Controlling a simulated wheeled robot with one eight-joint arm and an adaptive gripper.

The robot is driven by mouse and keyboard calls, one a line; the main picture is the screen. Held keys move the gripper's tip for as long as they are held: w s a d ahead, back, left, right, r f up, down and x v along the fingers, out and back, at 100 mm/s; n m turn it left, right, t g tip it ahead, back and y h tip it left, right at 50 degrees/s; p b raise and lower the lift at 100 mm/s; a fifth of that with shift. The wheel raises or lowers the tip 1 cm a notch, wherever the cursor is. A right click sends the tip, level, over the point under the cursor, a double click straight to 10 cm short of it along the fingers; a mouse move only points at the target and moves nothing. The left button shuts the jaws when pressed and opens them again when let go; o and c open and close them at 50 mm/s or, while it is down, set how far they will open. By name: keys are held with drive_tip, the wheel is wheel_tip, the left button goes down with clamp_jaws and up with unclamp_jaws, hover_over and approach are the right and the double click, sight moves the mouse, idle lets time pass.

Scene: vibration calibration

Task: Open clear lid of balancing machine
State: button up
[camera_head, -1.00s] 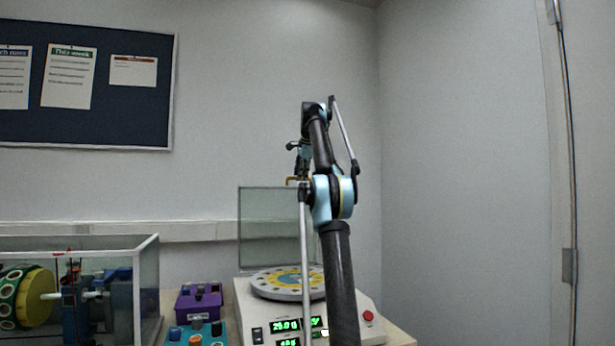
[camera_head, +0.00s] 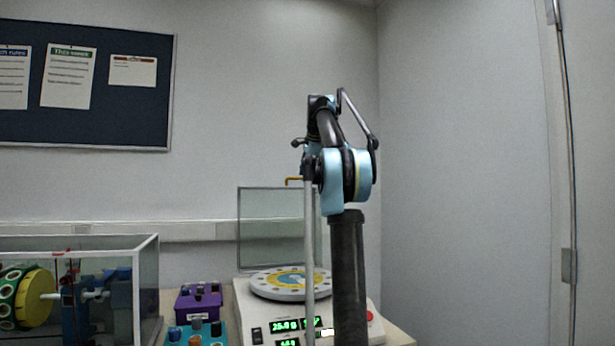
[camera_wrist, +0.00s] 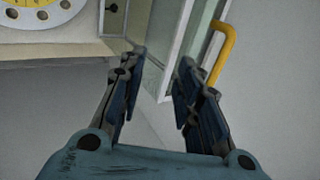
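The balancing machine (camera_head: 247,312) is a pale box with green displays and a round disc (camera_head: 291,294) on top; the disc also shows in the wrist view (camera_wrist: 38,12). Its clear lid (camera_head: 268,228) stands upright behind the disc, so it is raised. The lid's yellow handle (camera_head: 293,181) is at its top edge. In the wrist view, my gripper (camera_wrist: 160,62) is open, fingers apart. The lid's frame (camera_wrist: 176,55) shows between and beyond the fingertips; I cannot tell if they touch. The handle (camera_wrist: 224,48) is beside the right finger. In the head view my arm hides the gripper.
A clear-walled case (camera_head: 148,285) with a green and yellow drum stands at left. A purple box (camera_head: 199,302) and a blue box (camera_head: 205,334) with knobs stand between it and the machine. A wall is behind; the right side is free.

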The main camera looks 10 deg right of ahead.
drive_tip(key=shift+s+d, duration=0.1)
drive_tip(key=shift+s, duration=0.75)
drive_tip(key=s+a+f+n+g, duration=0.1)
drive_tip(key=s+f+n, duration=0.4)
drive_tip(key=s+f, duration=1.2)
drive_tip(key=s+a+f+n+g, duration=0.2)
drive_tip(key=s+f+n, duration=0.4)
drive_tip(key=s+f, duration=1.1)
drive_tip(key=s+a+f+n+g+h, duration=0.1)
drive_tip(key=s+f+n, duration=0.4)
drive_tip(key=s+f, duration=1.2)
wheel_tip(320, 180, down, 7)
drive_tip(key=shift+s+a+f+n, duration=0.15)
drive_tip(key=shift+s+a+n, duration=0.1)
drive_tip(key=shift+a+n, duration=0.05)
